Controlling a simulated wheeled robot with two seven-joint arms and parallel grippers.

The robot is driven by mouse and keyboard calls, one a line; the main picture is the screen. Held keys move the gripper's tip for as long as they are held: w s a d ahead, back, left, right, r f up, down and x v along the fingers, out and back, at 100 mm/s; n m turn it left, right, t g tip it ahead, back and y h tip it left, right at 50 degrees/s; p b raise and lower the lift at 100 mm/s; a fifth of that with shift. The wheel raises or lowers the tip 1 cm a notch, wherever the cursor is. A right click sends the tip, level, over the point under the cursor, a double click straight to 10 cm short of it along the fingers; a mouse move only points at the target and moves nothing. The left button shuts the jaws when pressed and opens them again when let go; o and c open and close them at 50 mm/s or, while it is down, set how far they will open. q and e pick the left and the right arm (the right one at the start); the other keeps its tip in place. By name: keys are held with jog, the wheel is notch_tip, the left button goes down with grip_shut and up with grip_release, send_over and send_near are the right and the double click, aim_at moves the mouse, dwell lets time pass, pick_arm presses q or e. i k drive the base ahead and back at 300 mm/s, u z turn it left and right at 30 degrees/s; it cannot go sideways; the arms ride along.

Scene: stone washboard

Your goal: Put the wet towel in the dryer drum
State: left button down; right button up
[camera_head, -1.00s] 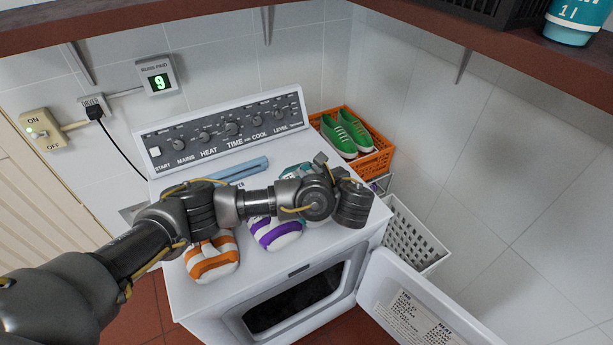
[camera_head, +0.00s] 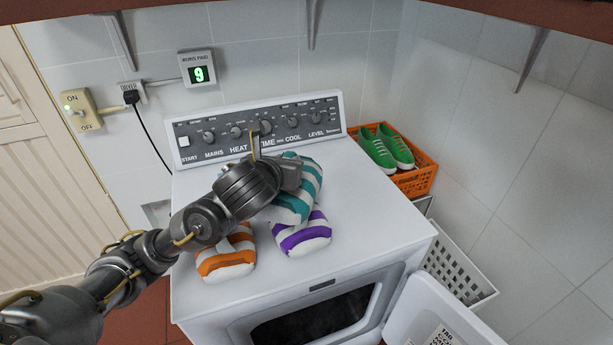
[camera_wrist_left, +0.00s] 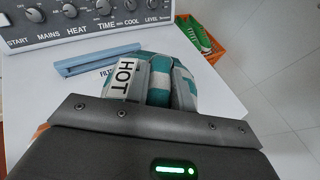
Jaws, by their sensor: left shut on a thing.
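Three striped towels are on the white dryer top: teal (camera_head: 300,197), orange (camera_head: 226,262) and purple (camera_head: 304,236). I cannot tell by look which is wet. My left gripper (camera_head: 290,178) is shut on the teal towel, at its left side; the towel also shows at the fingers in the left wrist view (camera_wrist_left: 182,86). The fingertips are partly hidden in the head view. The dryer drum opening (camera_head: 312,318) is dark, low on the dryer's front, and its door (camera_head: 428,308) stands open to the right. My right gripper is not in view.
A blue filter bar (camera_wrist_left: 110,62) lies on the dryer top behind the gripper. The control panel (camera_head: 262,128) rises at the back. An orange crate (camera_head: 416,180) with green shoes (camera_head: 388,150) and a white basket (camera_head: 455,272) stand right. The dryer top's right side is clear.

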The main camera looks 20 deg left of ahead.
aim_at(312, 314)
jog(key=u, duration=1.6)
jog(key=k, duration=1.45)
jog(key=z, duration=1.45)
